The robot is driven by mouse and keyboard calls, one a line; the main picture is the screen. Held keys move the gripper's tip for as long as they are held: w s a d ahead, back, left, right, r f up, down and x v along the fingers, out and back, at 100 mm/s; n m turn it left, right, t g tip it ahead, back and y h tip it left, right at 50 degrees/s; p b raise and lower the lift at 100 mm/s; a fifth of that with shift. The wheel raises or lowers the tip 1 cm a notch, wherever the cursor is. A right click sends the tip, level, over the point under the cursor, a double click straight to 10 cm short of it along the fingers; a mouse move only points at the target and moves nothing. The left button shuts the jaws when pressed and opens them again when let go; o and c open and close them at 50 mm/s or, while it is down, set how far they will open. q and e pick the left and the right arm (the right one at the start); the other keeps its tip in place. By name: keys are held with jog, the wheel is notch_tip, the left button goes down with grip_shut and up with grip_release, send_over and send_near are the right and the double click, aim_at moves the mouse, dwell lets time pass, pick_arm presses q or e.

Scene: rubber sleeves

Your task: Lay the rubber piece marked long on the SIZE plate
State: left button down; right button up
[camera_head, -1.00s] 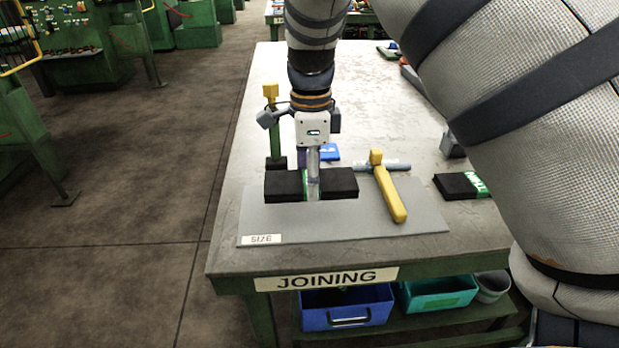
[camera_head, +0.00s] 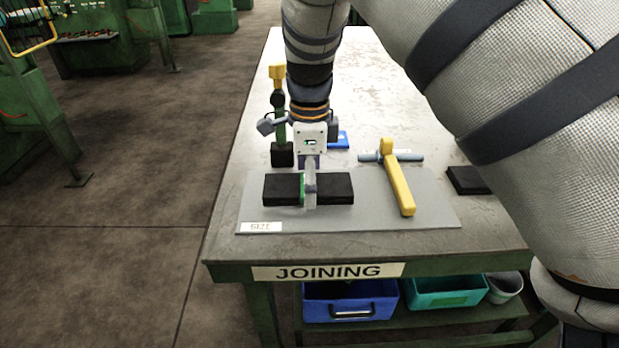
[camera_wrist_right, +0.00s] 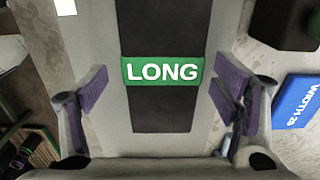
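The black rubber piece (camera_head: 335,188) with a green band marked LONG (camera_wrist_right: 162,72) lies across the left part of the grey SIZE plate (camera_head: 375,220), behind its label. It looks flat on the plate. My right gripper (camera_head: 310,182) is directly over the middle of the piece, pointing down. In the wrist view its two fingers (camera_wrist_right: 168,105) are spread, with a gap on each side of the piece and nothing between their pads gripped. Part of the green band is hidden behind a finger in the head view. My left gripper is not in view.
Another black piece (camera_head: 466,180) lies at the right, partly behind my arm. A green and yellow stand (camera_head: 281,130) and a blue block (camera_head: 338,140) are behind. Bins (camera_head: 350,302) sit under the table.

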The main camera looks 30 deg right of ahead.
jog(key=shift+w, duration=0.1)
jog(key=shift+r, duration=0.15)
notch_tip(320, 180, up, 12)
dwell(0.6)
